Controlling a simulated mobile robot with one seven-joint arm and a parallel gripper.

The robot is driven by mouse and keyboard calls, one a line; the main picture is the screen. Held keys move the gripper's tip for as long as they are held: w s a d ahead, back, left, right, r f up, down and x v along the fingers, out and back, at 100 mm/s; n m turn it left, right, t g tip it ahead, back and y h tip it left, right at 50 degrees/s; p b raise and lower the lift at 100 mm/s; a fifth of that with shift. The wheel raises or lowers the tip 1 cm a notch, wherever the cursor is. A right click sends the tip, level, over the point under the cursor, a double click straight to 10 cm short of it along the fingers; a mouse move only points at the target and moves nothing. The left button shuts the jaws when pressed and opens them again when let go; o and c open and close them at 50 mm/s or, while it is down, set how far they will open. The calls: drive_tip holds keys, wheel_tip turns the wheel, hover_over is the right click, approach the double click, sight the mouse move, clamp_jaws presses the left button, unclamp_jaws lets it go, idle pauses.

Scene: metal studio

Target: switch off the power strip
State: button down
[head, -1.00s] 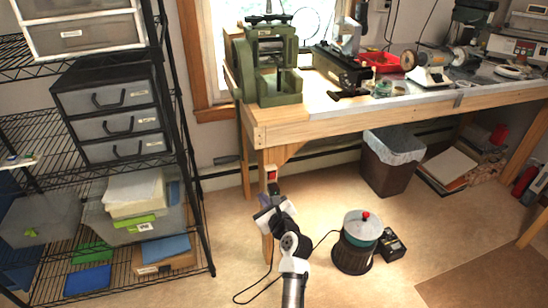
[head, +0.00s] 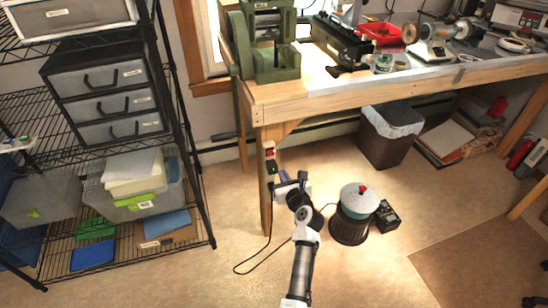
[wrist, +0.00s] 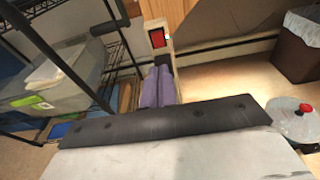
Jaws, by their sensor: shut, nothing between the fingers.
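The power strip (head: 271,165) is a small upright piece on the front leg of the wooden workbench, with a red switch at its top. In the wrist view the red switch (wrist: 157,38) shows just beyond my fingertips. My gripper (head: 283,175) is in front of the leg, slightly below and right of the switch in the head view. Its purple fingers (wrist: 158,82) are shut with nothing between them. Whether they touch the strip cannot be told; the strip's lower part is hidden behind them in the wrist view.
A wire shelf (head: 190,170) with drawers and bins stands on the left. A round canister with a red knob (head: 350,215) and a black box (head: 387,215) stand on the floor to the right. A bin (head: 390,140) is under the bench. A black cable crosses the floor.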

approach(271, 152)
drive_tip(key=x, duration=0.5)
drive_tip(key=shift+w+f, duration=0.2)
drive_tip(key=shift+f, duration=0.15)
drive_tip(key=shift+w+a, duration=0.2)
drive_tip(key=shift+w, duration=0.3)
drive_tip(key=shift+r, duration=0.1)
